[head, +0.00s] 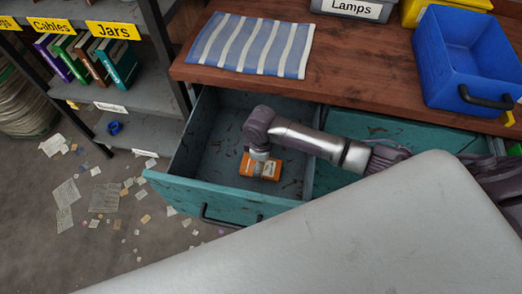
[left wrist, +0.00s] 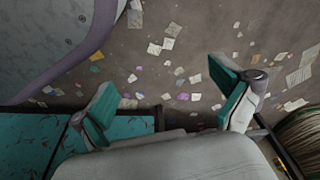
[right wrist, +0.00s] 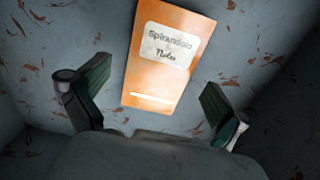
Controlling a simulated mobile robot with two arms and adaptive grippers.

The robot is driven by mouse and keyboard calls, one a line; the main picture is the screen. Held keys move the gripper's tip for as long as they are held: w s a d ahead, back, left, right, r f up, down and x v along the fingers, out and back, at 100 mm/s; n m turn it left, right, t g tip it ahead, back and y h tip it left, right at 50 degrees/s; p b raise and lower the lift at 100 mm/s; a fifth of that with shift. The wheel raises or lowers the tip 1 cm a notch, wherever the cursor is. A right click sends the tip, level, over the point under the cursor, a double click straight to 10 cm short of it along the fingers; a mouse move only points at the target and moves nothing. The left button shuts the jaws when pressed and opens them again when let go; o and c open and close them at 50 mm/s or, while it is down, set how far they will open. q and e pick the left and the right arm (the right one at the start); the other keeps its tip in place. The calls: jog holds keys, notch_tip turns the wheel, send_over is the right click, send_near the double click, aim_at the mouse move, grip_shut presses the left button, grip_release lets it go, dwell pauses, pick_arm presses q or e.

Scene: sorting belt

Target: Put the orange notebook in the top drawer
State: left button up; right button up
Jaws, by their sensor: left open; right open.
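The orange notebook (head: 270,170) lies flat on the floor of the open teal drawer (head: 215,140), directly under the wooden top. In the right wrist view the notebook (right wrist: 150,85) shows its white label, with no finger touching it. My right gripper (head: 260,158) reaches down into the drawer above the notebook and hides part of it. Its fingers (right wrist: 150,100) are spread, one to each side of the notebook's near end, and hold nothing. My left gripper (left wrist: 165,95) is open and empty above the littered floor, near a teal drawer edge; the head view does not show it.
A striped cloth (head: 250,45), a blue bin (head: 465,65) and a grey Lamps box (head: 352,8) stand on the wooden top (head: 360,70). A shelf with books (head: 118,65) is at the left. Paper scraps (head: 104,198) litter the floor.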

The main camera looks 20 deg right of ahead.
pick_arm(q)
jog(key=s+a+f+p, duration=0.1)
jog(key=s+f+p, duration=0.1)
jog(key=s+f, duration=0.4)
jog(key=shift+s+f+g, duration=0.25)
jog(key=shift+s+g, duration=0.05)
pick_arm(e)
notch_tip(320, 180, up, 11)
jog(key=shift+f, duration=0.2)
